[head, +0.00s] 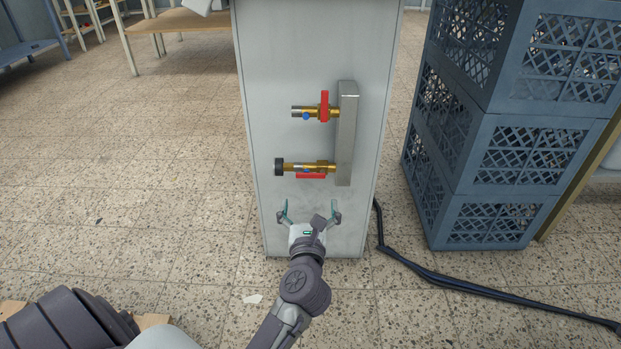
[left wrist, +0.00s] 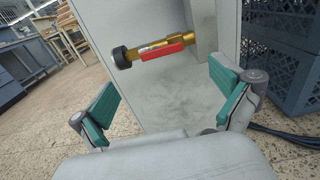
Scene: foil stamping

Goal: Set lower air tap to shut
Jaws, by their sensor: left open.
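The lower air tap (head: 322,167) is a brass valve with a dark end on the left, fixed to a grey metal block (head: 347,135) on a pale cabinet side. Its red handle (head: 311,176) lies along the pipe. In the left wrist view the lower tap (left wrist: 152,50) and its red handle (left wrist: 162,53) show above and beyond the fingers. The upper tap (head: 308,113) has its red handle (head: 325,106) upright, across the pipe. My left gripper (head: 308,212) is open and empty, below the lower tap and apart from it; it also shows in the left wrist view (left wrist: 164,100).
The pale cabinet (head: 280,60) stands on a tiled floor. Stacked blue-grey crates (head: 474,150) stand to its right. A black cable (head: 440,278) runs along the floor from the cabinet to the right. Floor to the left is mostly clear, with a wooden table (head: 178,20) behind.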

